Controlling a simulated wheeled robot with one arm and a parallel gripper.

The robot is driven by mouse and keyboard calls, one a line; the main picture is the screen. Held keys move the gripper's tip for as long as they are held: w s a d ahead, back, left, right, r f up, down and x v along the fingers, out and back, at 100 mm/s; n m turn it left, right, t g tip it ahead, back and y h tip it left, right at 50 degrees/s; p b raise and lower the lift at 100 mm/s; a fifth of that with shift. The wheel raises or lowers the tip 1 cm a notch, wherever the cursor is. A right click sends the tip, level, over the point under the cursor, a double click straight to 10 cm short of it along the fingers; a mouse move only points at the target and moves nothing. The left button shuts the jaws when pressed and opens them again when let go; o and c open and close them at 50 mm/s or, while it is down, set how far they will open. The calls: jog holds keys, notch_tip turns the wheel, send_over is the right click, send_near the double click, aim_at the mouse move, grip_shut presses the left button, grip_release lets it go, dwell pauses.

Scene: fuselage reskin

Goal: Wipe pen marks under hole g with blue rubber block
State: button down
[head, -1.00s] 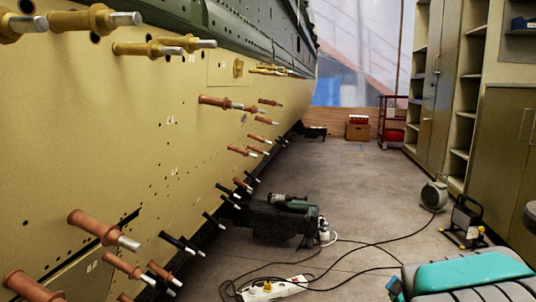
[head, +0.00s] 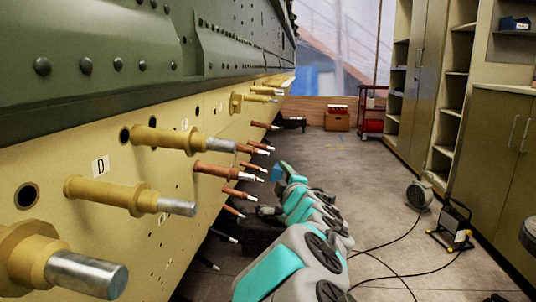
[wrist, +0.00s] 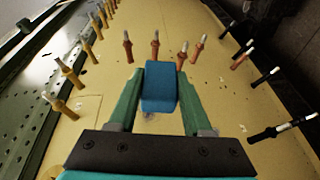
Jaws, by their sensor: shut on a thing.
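My gripper (wrist: 160,72) shows in the wrist view with its two green fingers shut on the blue rubber block (wrist: 160,92). The block is held in front of the yellow fuselage skin (wrist: 110,120); I cannot tell whether it touches. A faint grey smudge (wrist: 148,116), possibly pen marks, lies on the skin just below the block. In the head view the block (head: 277,172) is small at the far end of my outstretched arm, near the skin.
Gold fasteners (head: 130,195) and copper fasteners (head: 215,170) stick out of the skin, and several stand close around the block in the wrist view. Black pins (wrist: 265,77) are to the right.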

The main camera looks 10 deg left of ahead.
aim_at(273, 171)
jog(key=a, duration=0.1)
jog(key=a+r, duration=0.1)
jog(key=a+y, duration=0.1)
jog(key=shift+w+a+r+n, duration=0.15)
jog(key=shift+w+r+n, duration=0.05)
jog(key=shift+r+n, duration=0.2)
jog(key=shift+s+a+r, duration=0.1)
jog(key=shift+a+r, duration=0.1)
jog(key=shift+a, duration=0.75)
jog(key=shift+s+a+r, duration=0.1)
jog(key=shift+a+r, duration=0.15)
jog(key=shift+a, duration=0.65)
jog(key=shift+a+r, duration=0.2)
jog(key=shift+a, duration=0.75)
jog(key=shift+a+r+b, duration=0.25)
jog(key=shift+a+b, duration=0.3)
jog(key=shift+a, duration=0.45)
jog(key=shift+w, duration=4.05)
jog(key=s+b, duration=0.1)
jog(key=s, duration=0.7)
jog(key=shift+s, duration=0.1)
